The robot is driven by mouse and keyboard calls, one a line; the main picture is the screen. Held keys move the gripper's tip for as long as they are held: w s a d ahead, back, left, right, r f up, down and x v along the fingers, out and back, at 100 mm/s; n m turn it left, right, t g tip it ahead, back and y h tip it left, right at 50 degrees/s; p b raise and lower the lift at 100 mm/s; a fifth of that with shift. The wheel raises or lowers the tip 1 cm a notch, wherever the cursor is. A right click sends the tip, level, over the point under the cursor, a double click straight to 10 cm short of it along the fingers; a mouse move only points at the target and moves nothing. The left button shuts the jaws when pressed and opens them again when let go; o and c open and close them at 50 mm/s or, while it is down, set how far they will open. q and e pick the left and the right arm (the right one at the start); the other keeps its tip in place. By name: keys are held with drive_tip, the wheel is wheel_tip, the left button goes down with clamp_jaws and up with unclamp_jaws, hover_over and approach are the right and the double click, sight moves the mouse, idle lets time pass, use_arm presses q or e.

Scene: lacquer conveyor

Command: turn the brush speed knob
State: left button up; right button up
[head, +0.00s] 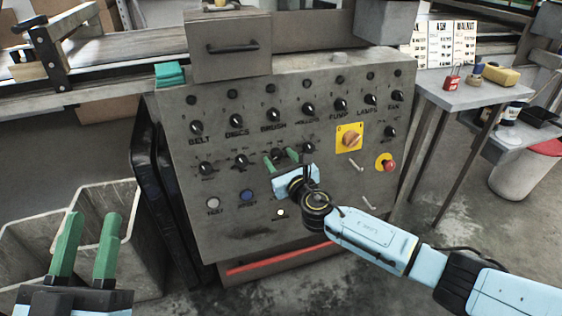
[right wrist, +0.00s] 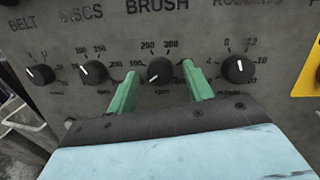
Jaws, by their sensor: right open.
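The brush speed knob (right wrist: 160,70) is a black knob under the BRUSH label, with its white mark pointing to the lower left. It sits between the green fingers of my right gripper (right wrist: 158,77), which is open with a gap on both sides of the knob. In the head view the right gripper (head: 280,156) reaches the lower knob row of the grey control panel (head: 235,225), and the knob (head: 277,153) shows between its fingertips. My left gripper (head: 93,220) is open and empty at the lower left, away from the panel.
Neighbouring knobs sit close by: the discs knob (right wrist: 93,72) on the left and the rollers knob (right wrist: 238,69) on the right. A yellow-plated switch (head: 349,138) and a red button (head: 388,166) are right of the gripper. Pale bins (head: 105,190) stand at the left.

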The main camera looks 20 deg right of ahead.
drive_tip(key=shift+c, duration=0.4)
drive_tip(key=c, duration=0.9)
